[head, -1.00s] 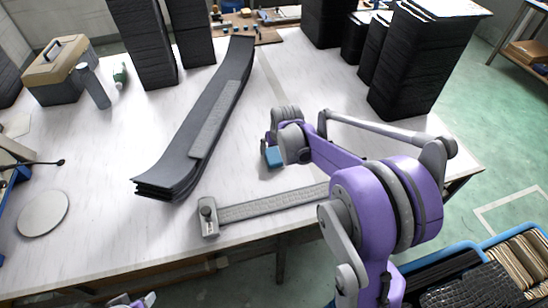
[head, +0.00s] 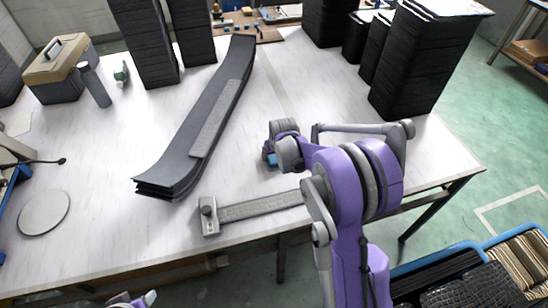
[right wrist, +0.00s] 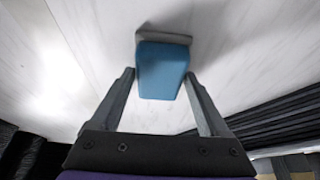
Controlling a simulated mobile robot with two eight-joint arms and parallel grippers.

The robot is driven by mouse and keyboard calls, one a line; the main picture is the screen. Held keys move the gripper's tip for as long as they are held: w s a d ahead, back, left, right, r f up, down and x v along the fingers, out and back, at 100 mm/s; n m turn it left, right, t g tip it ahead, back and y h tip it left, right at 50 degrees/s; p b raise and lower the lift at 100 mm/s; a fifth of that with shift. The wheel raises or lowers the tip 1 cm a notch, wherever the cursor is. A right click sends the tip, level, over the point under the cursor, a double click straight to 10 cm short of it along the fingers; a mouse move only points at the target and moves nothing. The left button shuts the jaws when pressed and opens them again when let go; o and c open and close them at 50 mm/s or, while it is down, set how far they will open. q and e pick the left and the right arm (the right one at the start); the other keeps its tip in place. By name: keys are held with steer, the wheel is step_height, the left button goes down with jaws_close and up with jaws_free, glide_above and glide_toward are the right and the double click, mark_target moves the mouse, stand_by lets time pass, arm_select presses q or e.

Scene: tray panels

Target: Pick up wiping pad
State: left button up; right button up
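The wiping pad (right wrist: 162,72) is a blue block with a grey base, on the white tabletop in the right wrist view. In the head view only a small blue part of the pad (head: 271,159) shows beside my right gripper; the rest is hidden. My right gripper (right wrist: 158,76) is open, with one fingertip on each side of the blue block. Small gaps seem to remain, and I cannot tell whether either finger touches it. A purple and grey part of my left arm shows at the bottom edge of the head view; its fingers cannot be made out.
A grey bar with an end block (head: 209,216) lies along the table's front edge, under my right arm. Long curved dark panels (head: 210,115) lie to the left of the pad. Tall black stacks (head: 418,65) stand at the back right. White tabletop around the pad is clear.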

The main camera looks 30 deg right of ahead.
mark_target(274, 156)
steer(key=c, duration=1)
steer(key=shift+o, duration=0.2)
steer(key=shift+r, duration=0.1)
step_height(274, 156, up, 10)
